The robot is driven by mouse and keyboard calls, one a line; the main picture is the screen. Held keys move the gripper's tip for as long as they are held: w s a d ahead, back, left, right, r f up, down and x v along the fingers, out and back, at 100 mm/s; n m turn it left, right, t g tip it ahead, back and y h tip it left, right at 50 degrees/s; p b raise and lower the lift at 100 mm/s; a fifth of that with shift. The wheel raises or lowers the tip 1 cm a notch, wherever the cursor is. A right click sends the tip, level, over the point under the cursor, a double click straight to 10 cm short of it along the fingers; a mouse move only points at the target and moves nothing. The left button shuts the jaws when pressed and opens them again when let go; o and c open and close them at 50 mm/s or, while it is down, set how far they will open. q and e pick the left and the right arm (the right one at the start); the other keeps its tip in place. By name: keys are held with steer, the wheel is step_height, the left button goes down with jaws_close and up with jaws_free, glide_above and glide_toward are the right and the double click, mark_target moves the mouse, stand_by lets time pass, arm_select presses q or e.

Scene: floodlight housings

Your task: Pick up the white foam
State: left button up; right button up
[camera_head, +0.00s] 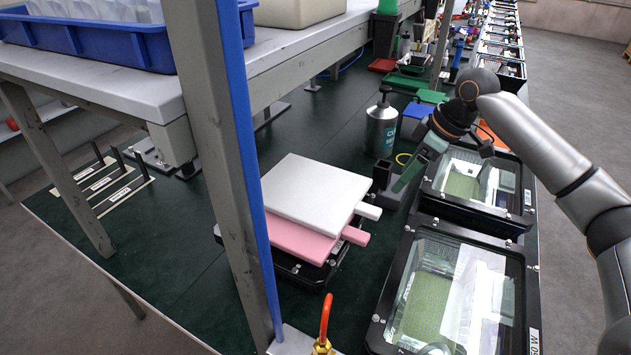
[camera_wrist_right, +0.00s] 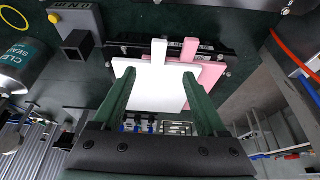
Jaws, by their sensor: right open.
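The white foam (camera_head: 315,192) is a flat square slab with a short tab at its right side. It lies on top of a pink slab (camera_head: 300,238) of similar shape. My right gripper (camera_head: 408,174) is to the right of the foam, above the bench and beside the floodlight housings. Its green fingers are open and empty. In the right wrist view, the white foam (camera_wrist_right: 160,88) shows ahead between the spread fingers (camera_wrist_right: 158,75), its tab pointing up, apart from them. The pink slab (camera_wrist_right: 212,72) shows behind it. My left gripper is not in view.
The slabs rest on a black housing (camera_head: 285,265). Glass-fronted floodlight housings (camera_head: 455,290) line the right side. A grey post with a blue edge (camera_head: 232,170) stands left of the foam. A silver bottle (camera_head: 381,128) and a black square holder (camera_head: 382,178) stand nearby.

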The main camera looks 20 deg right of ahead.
glide_above(377, 211)
steer(key=s+d, duration=0.1)
steer(key=s, duration=0.1)
step_height(377, 211, down, 6)
steer(key=f, duration=0.1)
steer(key=shift+d+x, duration=0.1)
steer(key=shift+x, duration=1.15)
steer(key=shift+d+x, duration=0.15)
steer(key=shift+x, duration=1.1)
steer(key=shift+c, duration=0.2)
jaws_close()
